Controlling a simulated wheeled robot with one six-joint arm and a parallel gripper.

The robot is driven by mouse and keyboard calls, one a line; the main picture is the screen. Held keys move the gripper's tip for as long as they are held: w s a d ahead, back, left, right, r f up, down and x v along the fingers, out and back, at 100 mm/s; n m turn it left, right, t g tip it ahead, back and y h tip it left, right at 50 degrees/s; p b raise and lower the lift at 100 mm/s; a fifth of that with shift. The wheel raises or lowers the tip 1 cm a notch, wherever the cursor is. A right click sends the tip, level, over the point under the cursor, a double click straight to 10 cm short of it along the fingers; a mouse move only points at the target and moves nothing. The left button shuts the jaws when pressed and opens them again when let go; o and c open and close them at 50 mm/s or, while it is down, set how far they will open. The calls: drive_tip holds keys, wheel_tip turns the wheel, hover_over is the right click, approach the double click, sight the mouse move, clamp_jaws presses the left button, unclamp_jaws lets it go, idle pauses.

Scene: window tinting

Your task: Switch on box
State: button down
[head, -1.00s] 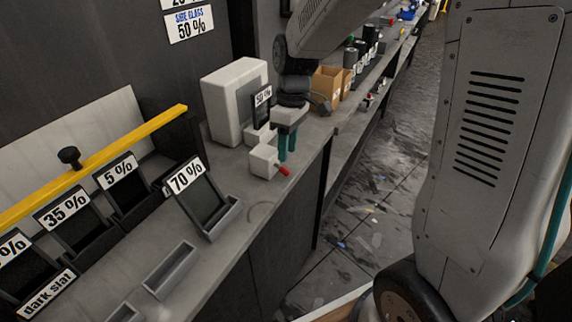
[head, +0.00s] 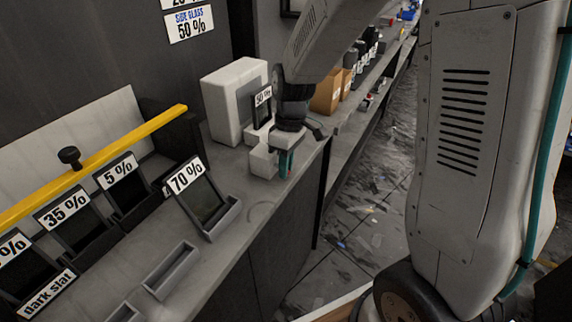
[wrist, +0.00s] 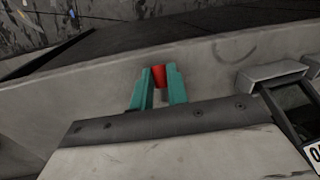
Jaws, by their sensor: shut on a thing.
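The small white box (head: 262,163) sits on the grey counter near its right edge, partly hidden behind my gripper in the head view. My gripper (head: 286,164) is over the box's right side, with its teal fingers pointing down. In the wrist view, my gripper (wrist: 159,84) is shut on the red switch (wrist: 159,76), which shows between the two fingertips. The body of the box is largely hidden in the wrist view, and I cannot tell the switch's setting.
A larger white unit (head: 229,100) with a 50 % panel (head: 262,107) stands behind the box. The 70 % panel (head: 203,200) in its holder is at the front left. Cardboard boxes (head: 327,92) stand on the bench beyond. Bare counter lies left of the box.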

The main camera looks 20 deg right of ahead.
drive_tip(key=g+h, duration=0.1)
drive_tip(key=r+g+h, duration=0.1)
drive_tip(key=g, duration=0.1)
drive_tip(key=shift+w+a+g, duration=0.15)
drive_tip(key=shift+w+g, duration=0.05)
drive_tip(key=shift+g, duration=0.1)
drive_tip(key=c, duration=1.4)
unclamp_jaws()
drive_tip(key=shift+o, duration=0.2)
drive_tip(key=shift+v, duration=3.95)
drive_tip(key=shift+a, duration=0.1)
